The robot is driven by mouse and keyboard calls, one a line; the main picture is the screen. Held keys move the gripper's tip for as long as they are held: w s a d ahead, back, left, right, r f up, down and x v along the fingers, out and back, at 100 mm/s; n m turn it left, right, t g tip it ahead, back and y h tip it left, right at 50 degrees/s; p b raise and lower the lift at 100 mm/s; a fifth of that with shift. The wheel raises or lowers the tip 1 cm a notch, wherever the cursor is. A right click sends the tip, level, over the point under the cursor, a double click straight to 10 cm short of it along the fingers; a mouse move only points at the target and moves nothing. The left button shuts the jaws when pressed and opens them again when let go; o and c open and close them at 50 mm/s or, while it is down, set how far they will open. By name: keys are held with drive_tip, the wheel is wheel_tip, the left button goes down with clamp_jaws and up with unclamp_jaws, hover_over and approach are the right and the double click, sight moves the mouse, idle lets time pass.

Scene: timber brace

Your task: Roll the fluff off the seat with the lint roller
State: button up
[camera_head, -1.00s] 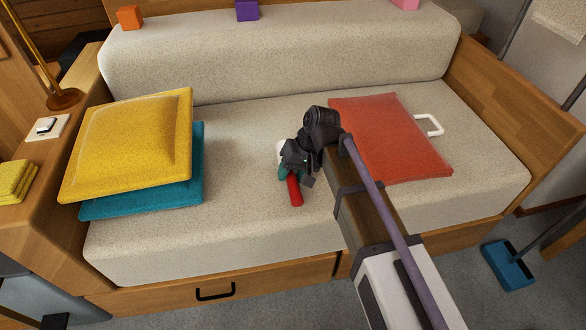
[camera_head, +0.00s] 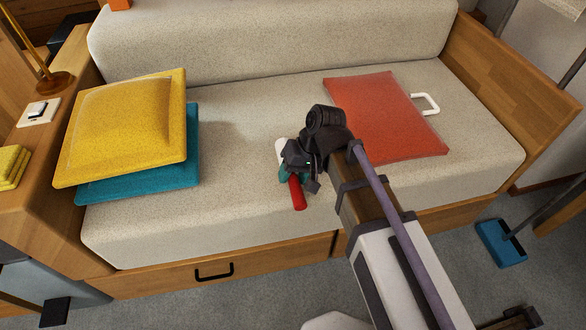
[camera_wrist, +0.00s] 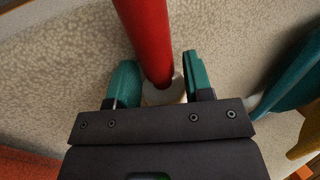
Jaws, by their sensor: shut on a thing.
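The seat (camera_head: 235,215) is a long speckled beige cushion in a wooden frame. My gripper (camera_head: 295,172) is over the middle of the seat, towards its front. It is shut on the lint roller, whose red handle (camera_head: 298,192) points to the front edge and whose white roll (camera_head: 281,147) shows behind the jaws. In the wrist view, the red handle (camera_wrist: 148,35) runs up between the teal fingers, with a pale part (camera_wrist: 163,93) at its base. I cannot tell whether the roll touches the seat. I can make out no fluff; some of the seat is hidden by my arm.
A yellow cushion (camera_head: 125,125) lies on a teal one (camera_head: 150,182) at the seat's left. A backrest (camera_head: 260,40) stands behind. A blue dustpan (camera_head: 500,243) is on the floor at right.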

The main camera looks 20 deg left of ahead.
wheel_tip(320, 180, up, 6)
drive_tip(key=p, duration=0.6)
drive_tip(key=shift+w, duration=0.1)
wheel_tip(320, 180, up, 3)
drive_tip(key=p, duration=0.3)
drive_tip(key=shift+r, duration=0.1)
